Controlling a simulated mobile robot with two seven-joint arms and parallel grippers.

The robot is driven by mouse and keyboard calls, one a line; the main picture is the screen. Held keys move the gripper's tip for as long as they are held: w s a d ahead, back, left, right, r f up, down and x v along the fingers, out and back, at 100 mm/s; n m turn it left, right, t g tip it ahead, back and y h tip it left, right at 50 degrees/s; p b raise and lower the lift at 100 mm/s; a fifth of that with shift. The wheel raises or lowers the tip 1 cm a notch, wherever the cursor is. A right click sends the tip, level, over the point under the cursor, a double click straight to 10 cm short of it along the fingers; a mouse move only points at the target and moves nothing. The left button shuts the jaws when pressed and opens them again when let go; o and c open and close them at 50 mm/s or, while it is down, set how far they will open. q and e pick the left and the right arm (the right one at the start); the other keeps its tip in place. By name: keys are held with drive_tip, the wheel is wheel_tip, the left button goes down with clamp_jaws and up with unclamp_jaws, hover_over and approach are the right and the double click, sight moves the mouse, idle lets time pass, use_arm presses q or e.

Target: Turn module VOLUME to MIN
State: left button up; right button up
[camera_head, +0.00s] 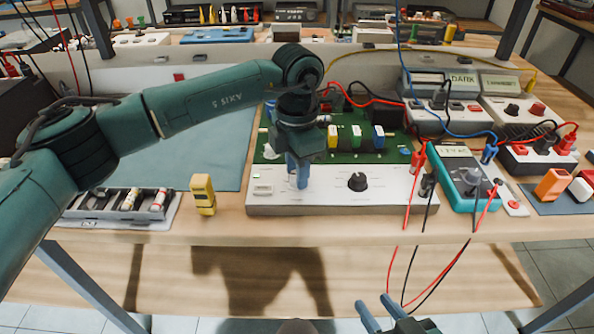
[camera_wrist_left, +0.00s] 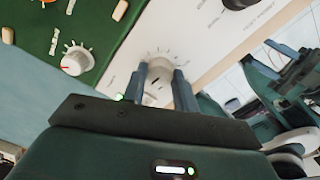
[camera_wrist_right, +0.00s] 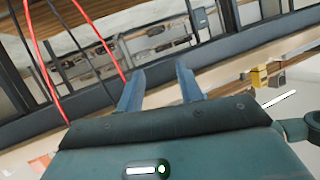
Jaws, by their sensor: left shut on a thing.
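A long white module (camera_head: 325,195) with a black knob (camera_head: 357,181) lies at the front of the bench. My left gripper (camera_head: 298,172) points down over the module's left half. In the left wrist view its two fingers (camera_wrist_left: 158,88) are shut on a pale round knob (camera_wrist_left: 160,66) with a ring of dial marks. The fingers hide part of this knob, so I cannot tell its pointer setting. I cannot read the labels there surely. My right gripper (camera_head: 384,314) is open and empty, low in front of the bench edge; its fingers (camera_wrist_right: 158,90) stand apart in the right wrist view.
A green circuit board (camera_head: 345,157) lies right behind the module. A teal multimeter (camera_head: 462,185) with red and black leads stands to the right. A yellow block (camera_head: 203,195) and a grey tray (camera_head: 125,207) are at the left. The blue mat (camera_head: 215,140) is mostly clear.

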use_arm(q)
drive_tip(key=n, duration=0.3)
drive_tip(key=shift+b, duration=0.3)
drive_tip(key=n, duration=0.2)
drive_tip(key=shift+n, duration=0.4)
drive_tip(key=shift+n+b, duration=0.45)
drive_tip(key=shift+n, duration=1.75)
use_arm(e)
drive_tip(key=shift+s+d+r+t, duration=0.25)
drive_tip(key=shift+s+d+t, duration=0.05)
drive_tip(key=shift+d+t, duration=0.1)
use_arm(q)
drive_tip(key=shift+n, duration=0.3)
use_arm(e)
drive_tip(key=shift+r, duration=0.1)
use_arm(q)
drive_tip(key=o, duration=1)
drive_tip(key=shift+c, duration=0.2)
